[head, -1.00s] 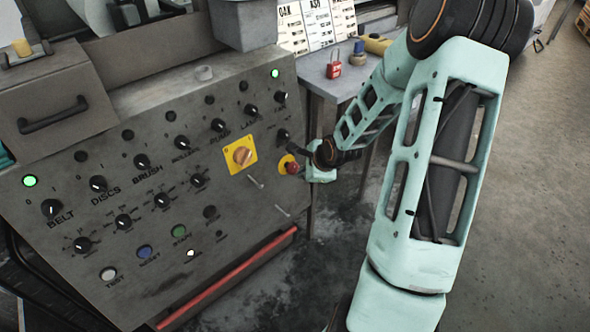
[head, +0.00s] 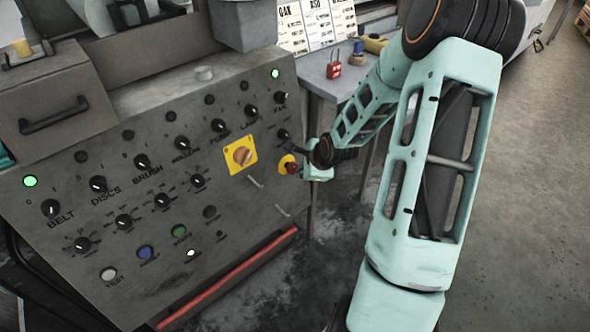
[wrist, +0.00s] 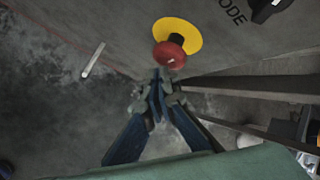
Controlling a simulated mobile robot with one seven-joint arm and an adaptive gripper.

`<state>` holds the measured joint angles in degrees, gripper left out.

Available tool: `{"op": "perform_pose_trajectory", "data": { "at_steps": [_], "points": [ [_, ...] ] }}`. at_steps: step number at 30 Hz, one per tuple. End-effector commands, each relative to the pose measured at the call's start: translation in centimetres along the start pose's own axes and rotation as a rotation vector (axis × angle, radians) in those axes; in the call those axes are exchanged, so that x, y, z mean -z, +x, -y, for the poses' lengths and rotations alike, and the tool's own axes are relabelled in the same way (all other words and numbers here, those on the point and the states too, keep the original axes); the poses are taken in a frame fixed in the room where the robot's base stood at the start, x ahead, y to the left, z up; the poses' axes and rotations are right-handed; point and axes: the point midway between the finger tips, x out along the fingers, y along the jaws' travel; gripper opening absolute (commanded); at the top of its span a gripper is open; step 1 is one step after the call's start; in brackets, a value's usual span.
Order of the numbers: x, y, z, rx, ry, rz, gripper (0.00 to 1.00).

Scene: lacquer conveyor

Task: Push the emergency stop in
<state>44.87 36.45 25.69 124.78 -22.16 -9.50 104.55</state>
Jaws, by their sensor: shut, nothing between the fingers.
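The emergency stop (head: 291,167) is a red mushroom button on a yellow disc at the right edge of the grey control panel (head: 110,265). In the wrist view its red cap (wrist: 169,55) stands out from the yellow disc (wrist: 182,32) on a short dark stem. My gripper (wrist: 158,78) is shut and empty, its blue fingers together with their tips just below the cap in the picture. I cannot tell whether the tips touch the cap. In the head view the fingers are mostly hidden beside the button.
A yellow plate with an orange rotary switch (head: 240,155) is left of the button. A thin metal lever (head: 256,181) sticks out below it. A grey table (head: 335,85) with a red padlock (head: 333,68) stands behind my wrist. Open floor lies to the right.

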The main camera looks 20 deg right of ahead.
Motion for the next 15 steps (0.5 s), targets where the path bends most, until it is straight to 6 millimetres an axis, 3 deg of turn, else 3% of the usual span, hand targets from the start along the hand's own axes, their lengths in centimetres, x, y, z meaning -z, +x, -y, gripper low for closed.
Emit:
{"op": "perform_pose_trajectory", "data": {
  "at_steps": [15],
  "points": [
    [-0.24,0.33,0.20,0.000,-0.001,0.000,0.00]
  ]
}}
